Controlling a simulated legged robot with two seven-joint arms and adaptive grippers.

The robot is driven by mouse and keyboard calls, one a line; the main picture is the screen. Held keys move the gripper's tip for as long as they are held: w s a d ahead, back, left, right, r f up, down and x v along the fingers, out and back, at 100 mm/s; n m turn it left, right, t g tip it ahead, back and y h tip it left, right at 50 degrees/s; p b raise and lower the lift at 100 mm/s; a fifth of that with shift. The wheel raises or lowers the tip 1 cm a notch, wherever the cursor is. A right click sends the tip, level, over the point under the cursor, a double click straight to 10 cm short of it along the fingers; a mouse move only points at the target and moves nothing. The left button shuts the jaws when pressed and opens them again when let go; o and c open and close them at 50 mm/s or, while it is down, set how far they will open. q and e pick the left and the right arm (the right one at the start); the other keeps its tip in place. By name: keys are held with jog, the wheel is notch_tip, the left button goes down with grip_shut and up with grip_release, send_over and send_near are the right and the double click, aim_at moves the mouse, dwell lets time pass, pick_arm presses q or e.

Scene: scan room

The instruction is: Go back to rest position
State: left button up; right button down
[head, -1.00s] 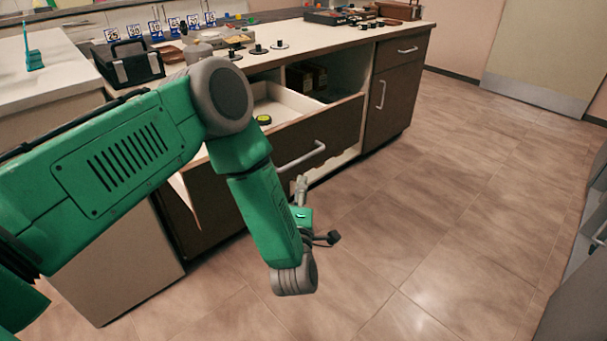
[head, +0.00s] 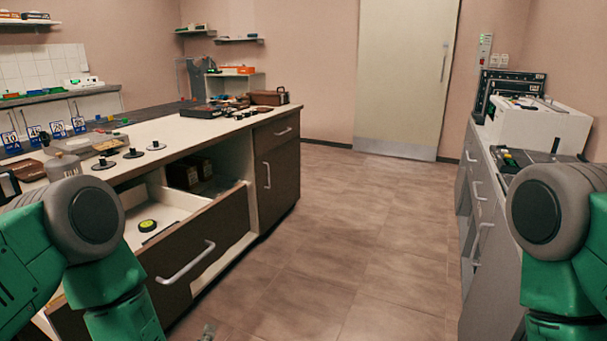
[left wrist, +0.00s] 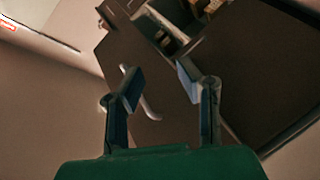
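My left gripper (left wrist: 160,82) shows in the left wrist view with its two fingers spread apart and nothing between them. Beyond them is the brown front of the drawer (left wrist: 150,60). In the head view my left arm is at the lower left, and only a small tip of its gripper shows at the bottom edge. My right arm is at the right edge of the head view; its gripper is out of the picture. The open drawer (head: 205,232) holds a yellow and black round object (head: 147,225).
The counter (head: 225,125) on the left carries black stands, numbered blue cards and a grey bottle (head: 62,165). A grey cabinet (head: 490,210) with a white machine (head: 540,125) stands on the right. The tiled floor (head: 350,240) between them is clear up to the door (head: 405,75).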

pick_arm(q)
jog(key=s+a+f+m+g+h+p, duration=0.1)
jog(key=s+m+g, duration=0.6)
jog(key=s, duration=0.8)
jog(key=s+a+f+m+g+h+p, duration=0.1)
jog(key=s+m+g, duration=0.6)
jog(key=s, duration=0.8)
jog(key=a+f+p, duration=0.1)
jog(key=a+p, duration=0.1)
jog(key=a, duration=0.1)
jog(key=shift+s+a+p, duration=0.15)
jog(key=shift+a+p, duration=0.05)
jog(key=shift+p, duration=0.15)
jog(key=shift+f, duration=0.15)
